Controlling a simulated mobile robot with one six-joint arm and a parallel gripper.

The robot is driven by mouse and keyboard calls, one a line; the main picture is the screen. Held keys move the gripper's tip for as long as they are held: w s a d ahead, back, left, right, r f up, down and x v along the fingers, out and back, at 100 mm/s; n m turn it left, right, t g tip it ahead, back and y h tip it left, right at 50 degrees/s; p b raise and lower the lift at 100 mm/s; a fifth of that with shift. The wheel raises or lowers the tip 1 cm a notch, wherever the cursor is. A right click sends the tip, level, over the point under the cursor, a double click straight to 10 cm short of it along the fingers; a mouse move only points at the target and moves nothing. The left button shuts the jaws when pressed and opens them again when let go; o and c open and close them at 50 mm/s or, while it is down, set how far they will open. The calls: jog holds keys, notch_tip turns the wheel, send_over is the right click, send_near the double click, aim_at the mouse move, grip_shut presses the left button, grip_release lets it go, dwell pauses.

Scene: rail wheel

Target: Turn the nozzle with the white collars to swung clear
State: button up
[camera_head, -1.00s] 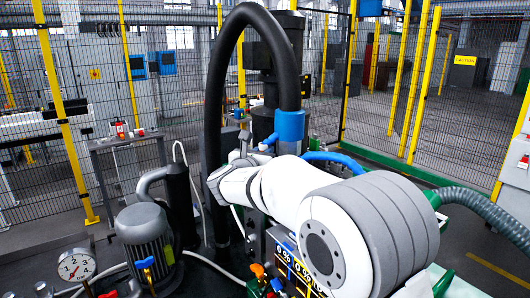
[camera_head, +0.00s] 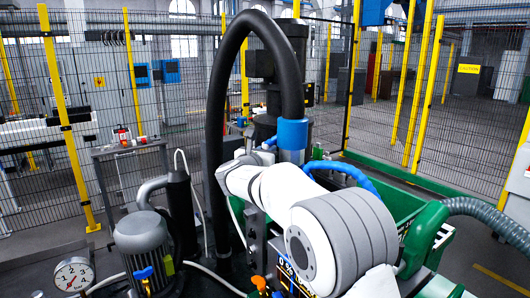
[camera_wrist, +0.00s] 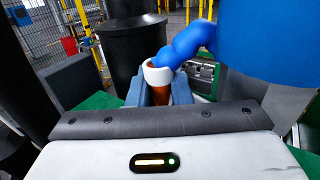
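A nozzle with a white collar (camera_wrist: 158,74) shows in the middle of the wrist view. An orange-brown part lies just below the collar and a bright blue curved piece runs from it up to the right. My gripper (camera_wrist: 160,93) reaches in from the bottom, with a grey-blue finger close on each side of the orange-brown part. The fingers look shut on it, though their contact faces are hidden. In the head view my white arm hides the gripper and most of the nozzle; a blue hose (camera_head: 345,170) shows behind the arm.
A large blue cylinder (camera_wrist: 270,40) stands close at the right of the wrist view, and a black cylinder (camera_wrist: 128,45) stands behind the nozzle.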

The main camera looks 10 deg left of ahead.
jog(key=shift+o, duration=1.4)
jog(key=shift+w, duration=0.15)
jog(key=shift+o, duration=0.6)
jog(key=shift+s, duration=0.2)
jog(key=s+a+b, duration=0.1)
jog(key=s+b, duration=0.2)
jog(key=s, duration=0.4)
jog(key=shift+s, duration=0.25)
